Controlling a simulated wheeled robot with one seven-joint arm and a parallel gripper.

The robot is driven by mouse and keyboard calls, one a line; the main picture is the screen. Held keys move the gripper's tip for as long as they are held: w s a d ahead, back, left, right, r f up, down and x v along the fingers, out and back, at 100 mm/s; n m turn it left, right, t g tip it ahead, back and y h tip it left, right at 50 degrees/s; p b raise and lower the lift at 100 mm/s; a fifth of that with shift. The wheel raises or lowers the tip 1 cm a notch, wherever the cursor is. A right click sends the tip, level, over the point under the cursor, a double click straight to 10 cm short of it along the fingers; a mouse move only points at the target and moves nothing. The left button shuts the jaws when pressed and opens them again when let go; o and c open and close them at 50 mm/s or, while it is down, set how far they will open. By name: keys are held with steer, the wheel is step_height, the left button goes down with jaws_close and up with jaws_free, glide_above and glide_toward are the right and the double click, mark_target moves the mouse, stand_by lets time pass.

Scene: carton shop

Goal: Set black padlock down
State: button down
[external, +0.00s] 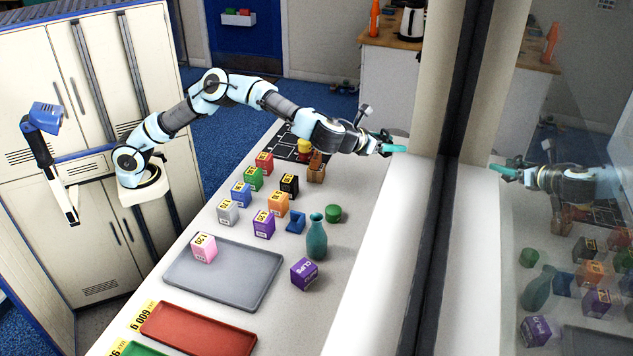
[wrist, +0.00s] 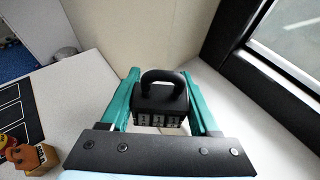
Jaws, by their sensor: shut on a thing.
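My gripper (external: 393,142) reaches out at the far end of the counter, close to the wall and window ledge. In the wrist view its two teal fingers are closed on the sides of a black padlock (wrist: 161,101). The padlock has a thick shackle pointing up and away in the wrist view and number dials on its near face. It cannot be made out in the external view. Whether its underside touches the white surface below cannot be told.
Several coloured number boxes (external: 278,204), a teal vase (external: 316,236) and a green cylinder (external: 333,213) stand on the white counter. A grey tray (external: 245,285) and a red tray (external: 198,330) lie nearer. The window frame (wrist: 270,75) rises at right; white surface is bare around the gripper.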

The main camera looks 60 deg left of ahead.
steer(key=w+a+n+g+y+b, duration=0.15)
steer(key=w+a+n+y, duration=0.4)
steer(key=a, duration=0.85)
steer(key=n+g+y+b, duration=0.2)
steer(key=n+y, duration=0.1)
glide_above(359, 162)
steer(key=shift+m, duration=0.25)
step_height(359, 162, down, 22)
steer(key=shift+r, duration=0.2)
step_height(359, 162, down, 4)
steer(key=shift+f+p, duration=0.15)
steer(key=shift+p, duration=0.6)
steer(key=shift+f, duration=0.1)
steer(key=shift+f+b, duration=0.2)
steer(key=shift+b, duration=0.15)
steer(key=shift+c, duration=0.6)
jaws_free()
